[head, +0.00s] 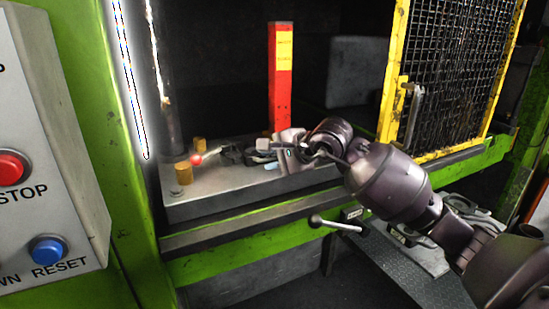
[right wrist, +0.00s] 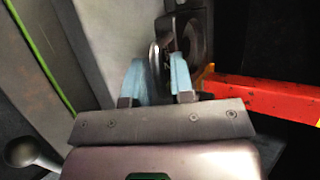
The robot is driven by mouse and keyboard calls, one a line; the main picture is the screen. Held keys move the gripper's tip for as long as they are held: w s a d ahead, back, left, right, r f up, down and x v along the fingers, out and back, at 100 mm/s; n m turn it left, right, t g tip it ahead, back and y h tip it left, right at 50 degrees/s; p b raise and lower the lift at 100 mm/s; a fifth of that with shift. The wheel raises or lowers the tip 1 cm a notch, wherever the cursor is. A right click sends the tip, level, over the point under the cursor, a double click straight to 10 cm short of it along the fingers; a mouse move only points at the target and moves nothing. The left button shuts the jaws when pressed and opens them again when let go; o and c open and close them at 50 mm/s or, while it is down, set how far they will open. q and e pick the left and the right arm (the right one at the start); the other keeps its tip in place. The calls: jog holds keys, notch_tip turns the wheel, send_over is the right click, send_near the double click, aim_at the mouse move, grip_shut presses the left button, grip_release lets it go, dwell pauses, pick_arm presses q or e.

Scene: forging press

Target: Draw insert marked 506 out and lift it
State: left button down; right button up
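My right gripper (head: 268,155) reaches in from the right, low over the press bed. Its two blue fingertips show apart in the right wrist view (right wrist: 158,82). A curved metal handle (right wrist: 155,58) lies between or just beyond them; I cannot tell whether they touch it. Behind it is a dark grey block with a round recess (right wrist: 196,42). In the head view, dark metal parts (head: 234,155) sit on the bed just left of the fingertips, partly hidden. No number 506 is readable, so I cannot tell which part is the insert. My left gripper is not in view.
A red post (head: 281,75) with a yellow label stands behind the gripper. A red ball knob (head: 196,159) and brass-coloured pegs (head: 184,173) are on the grey bed (head: 215,200). A yellow mesh guard (head: 445,75) stands right. A black-knobbed lever (head: 330,223) projects below the bed.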

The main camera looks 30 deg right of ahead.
grip_shut()
jog(key=shift+f, duration=0.1)
dwell(1.2)
